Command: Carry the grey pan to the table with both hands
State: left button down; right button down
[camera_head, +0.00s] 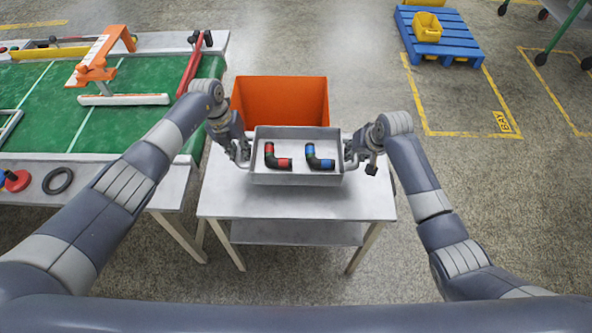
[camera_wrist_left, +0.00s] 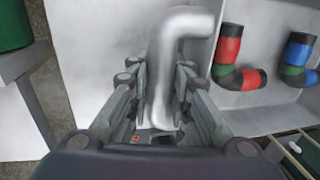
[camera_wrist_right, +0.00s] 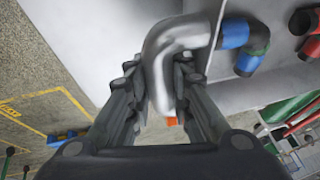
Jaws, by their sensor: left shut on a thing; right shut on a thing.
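The grey pan (camera_head: 297,178) is over the small light table (camera_head: 290,204) in the head view, and I cannot tell whether it touches the top. Two elbow hose pieces lie in it, one black with red bands (camera_head: 277,160) and one black with blue bands (camera_head: 319,160). My left gripper (camera_head: 241,155) is shut on the pan's left handle, a bent metal bar (camera_wrist_left: 165,80) in the left wrist view. My right gripper (camera_head: 351,156) is shut on the right handle, which shows in the right wrist view (camera_wrist_right: 163,72).
A green-topped bench (camera_head: 45,112) with an orange clamp-like fixture (camera_head: 100,58) is at the left. A black ring (camera_head: 57,181) lies on its front edge. A blue pallet (camera_head: 440,38) with a yellow bin (camera_head: 427,27) is far right.

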pick_arm(q)
jog(key=shift+f, duration=0.15)
pick_arm(e)
jog(key=shift+f, duration=0.2)
